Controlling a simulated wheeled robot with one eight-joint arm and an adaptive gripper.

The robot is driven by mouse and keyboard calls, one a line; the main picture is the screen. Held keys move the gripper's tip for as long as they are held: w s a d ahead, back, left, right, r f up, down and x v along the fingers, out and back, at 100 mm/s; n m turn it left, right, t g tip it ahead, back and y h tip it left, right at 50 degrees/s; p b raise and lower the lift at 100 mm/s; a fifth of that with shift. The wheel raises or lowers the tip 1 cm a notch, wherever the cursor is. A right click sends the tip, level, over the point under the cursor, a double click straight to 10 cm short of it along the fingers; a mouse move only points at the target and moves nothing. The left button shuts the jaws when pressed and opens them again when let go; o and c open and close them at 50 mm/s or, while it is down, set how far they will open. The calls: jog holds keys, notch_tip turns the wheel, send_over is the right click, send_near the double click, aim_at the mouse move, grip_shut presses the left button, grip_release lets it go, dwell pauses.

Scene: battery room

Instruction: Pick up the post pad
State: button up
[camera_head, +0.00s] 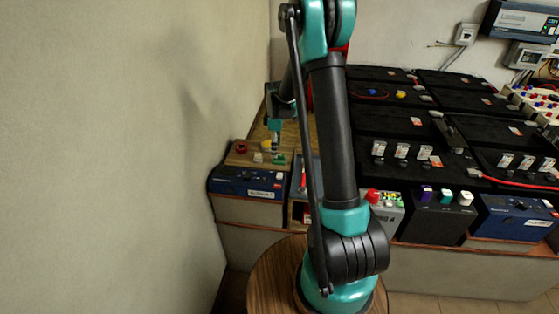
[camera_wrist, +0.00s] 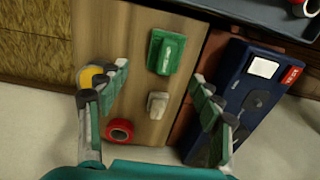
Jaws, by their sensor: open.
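On a wooden board (camera_wrist: 137,60) in the wrist view lie a green block with a pale marking (camera_wrist: 166,52), a small beige piece (camera_wrist: 157,104), a red ring (camera_wrist: 120,131) and a yellow round thing (camera_wrist: 92,77). The green block looks most like the post pad, but I cannot tell for sure. My gripper (camera_wrist: 160,74) is open and empty, its fingers on either side of the green block and beige piece as seen from the wrist. The left finger partly hides the yellow thing. In the head view my gripper (camera_head: 275,133) is above the board (camera_head: 235,157).
A blue battery (camera_wrist: 268,92) lies beside the board in the wrist view. In the head view a wall (camera_head: 120,150) stands close on the left. Black batteries (camera_head: 390,122) fill the bench to the right, some with upright pieces on top.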

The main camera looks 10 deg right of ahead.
jog(key=f, duration=0.4)
jog(key=shift+s+a+f, duration=0.15)
jog(key=shift+s+a, duration=0.05)
jog(key=shift+a, duration=0.05)
jog(key=c, duration=1.1)
jog(key=shift+o, duration=0.2)
notch_tip(320, 180, up, 20)
